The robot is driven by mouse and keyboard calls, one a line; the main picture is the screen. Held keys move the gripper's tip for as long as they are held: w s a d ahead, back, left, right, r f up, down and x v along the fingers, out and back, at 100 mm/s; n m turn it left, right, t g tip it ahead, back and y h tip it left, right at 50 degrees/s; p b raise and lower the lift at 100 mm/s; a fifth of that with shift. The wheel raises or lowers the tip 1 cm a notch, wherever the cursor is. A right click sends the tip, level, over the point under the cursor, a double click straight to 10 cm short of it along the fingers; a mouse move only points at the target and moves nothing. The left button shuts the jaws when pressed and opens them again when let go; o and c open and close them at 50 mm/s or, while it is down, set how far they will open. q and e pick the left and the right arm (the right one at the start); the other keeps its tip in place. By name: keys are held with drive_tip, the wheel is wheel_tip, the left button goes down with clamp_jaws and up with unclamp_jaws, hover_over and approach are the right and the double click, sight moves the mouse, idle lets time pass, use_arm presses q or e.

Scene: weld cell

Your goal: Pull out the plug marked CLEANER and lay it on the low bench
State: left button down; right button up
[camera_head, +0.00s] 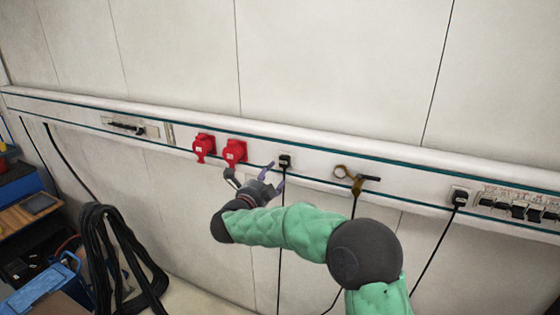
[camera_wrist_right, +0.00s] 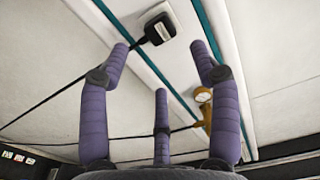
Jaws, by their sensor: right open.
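A black plug (camera_head: 285,160) with a cord hanging down sits in a white socket on the wall rail (camera_head: 310,165). A second black plug (camera_head: 459,198) with a cord is further right on the rail. I cannot read a CLEANER mark on either. My right gripper (camera_head: 266,177) is open, its purple fingers (camera_wrist_right: 160,70) spread and empty, just left of and below the first plug. My left gripper is not in view. I cannot make out the low bench for sure.
Two red industrial sockets (camera_head: 234,151) are left of the gripper. A brass gauge fitting (camera_head: 350,175) is right of it. Several black connectors (camera_head: 517,211) fill the rail's right end. Black cable coils (camera_head: 110,255) hang at lower left, near a blue case (camera_head: 40,285).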

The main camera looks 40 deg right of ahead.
sight(283, 163)
drive_tip(key=p+x, duration=0.1)
drive_tip(key=x, duration=0.4)
drive_tip(key=shift+p, duration=0.4)
drive_tip(key=shift+b+x, duration=0.35)
drive_tip(key=shift+x, duration=1.65)
drive_tip(key=shift+b, duration=0.75)
clamp_jaws()
